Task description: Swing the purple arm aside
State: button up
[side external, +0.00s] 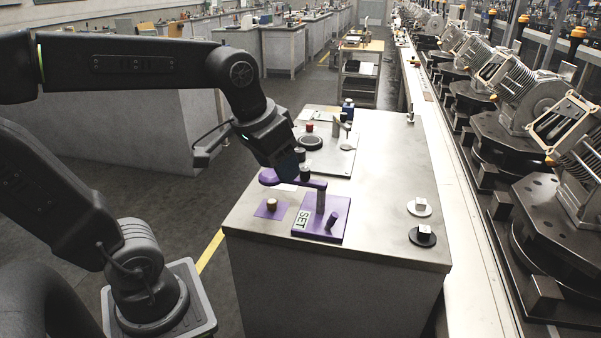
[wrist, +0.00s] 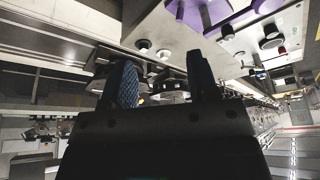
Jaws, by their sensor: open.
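The purple arm (side external: 298,181) is a flat bar on an upright grey post (side external: 320,199), which stands on a purple plate (side external: 336,222) with a "SET" label (side external: 301,220). Purple parts (wrist: 208,14) show at the top there.
Behind the bar is a grey plate (side external: 338,160) with a black round part (side external: 311,142) and a red button (side external: 309,127). A white disc (side external: 419,209) and a black disc (side external: 422,238), each with a small block, sit at right. The tabletop between is bare. A conveyor line runs beyond the right edge.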

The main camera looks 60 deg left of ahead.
jog(key=w+a+r+n+g, duration=0.1)
jog(key=w+a+n+g, duration=0.1)
jog(key=w+a, duration=0.65)
jog(key=n+g, duration=0.2)
send_near(305, 169)
notch_tip(305, 169, down, 10)
jog(key=shift+a+f, duration=0.1)
jog(key=shift+f, duration=0.1)
jog(key=shift+c, duration=0.4)
grip_shut()
